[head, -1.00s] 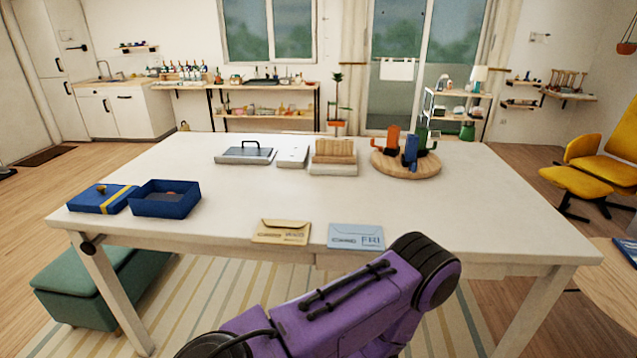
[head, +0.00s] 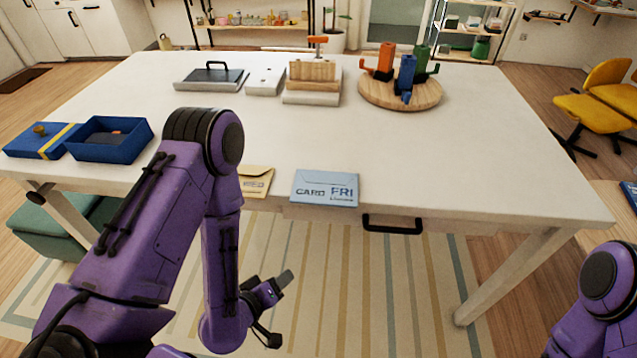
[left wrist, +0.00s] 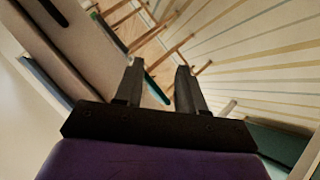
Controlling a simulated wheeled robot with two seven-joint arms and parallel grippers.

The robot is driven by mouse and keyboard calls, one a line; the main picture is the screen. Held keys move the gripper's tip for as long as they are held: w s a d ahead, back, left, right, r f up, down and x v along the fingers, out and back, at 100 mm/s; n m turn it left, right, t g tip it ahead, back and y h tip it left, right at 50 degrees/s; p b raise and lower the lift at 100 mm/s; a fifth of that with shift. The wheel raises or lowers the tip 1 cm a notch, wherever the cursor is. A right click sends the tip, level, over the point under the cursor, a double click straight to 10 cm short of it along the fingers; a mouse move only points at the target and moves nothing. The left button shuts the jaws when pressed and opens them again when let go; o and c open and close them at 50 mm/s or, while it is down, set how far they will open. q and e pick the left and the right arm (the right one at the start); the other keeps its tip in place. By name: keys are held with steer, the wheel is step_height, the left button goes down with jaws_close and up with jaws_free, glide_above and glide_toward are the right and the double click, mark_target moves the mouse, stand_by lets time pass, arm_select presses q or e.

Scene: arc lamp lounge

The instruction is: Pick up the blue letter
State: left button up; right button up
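The blue letter (head: 325,187) lies flat on the near edge of the white table in the head view, printed "CARD FRI". A tan letter (head: 256,181) lies to its left, partly hidden by my left arm. My left gripper (head: 279,302) is below and in front of the table edge, apart from both letters. In the left wrist view its two fingers (left wrist: 160,88) stand apart with nothing between them. My right arm shows at the right edge of the head view, but its gripper is out of view.
The white table (head: 450,160) has a drawer handle (head: 392,224) under its front edge. A blue open box (head: 110,139) and its lid (head: 40,140) sit at the left. A round wooden board (head: 400,92) with coloured holders stands at the back. The table's right side is clear.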

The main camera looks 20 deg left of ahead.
mark_target(328, 204)
arm_select(q)
steer(key=w+d+r+n+t+h, duration=0.1)
steer(key=w+r+n+t+h, duration=0.15)
steer(key=r, duration=0.35)
steer(key=w+d+r+n+t+h, duration=0.1)
steer(key=w+d+r+n+t, duration=0.1)
steer(key=r+n+t, duration=0.35)
steer(key=w, duration=0.3)
steer(key=w+d+r+m+g, duration=0.1)
steer(key=w, duration=0.2)
steer(key=w+d+r+m+p, duration=0.1)
steer(key=w, duration=0.2)
steer(key=shift+w+d+g, duration=0.25)
steer(key=shift+w+g, duration=0.15)
steer(key=shift+w+d+f, duration=0.1)
steer(key=shift+w+f, duration=0.1)
jaws_close()
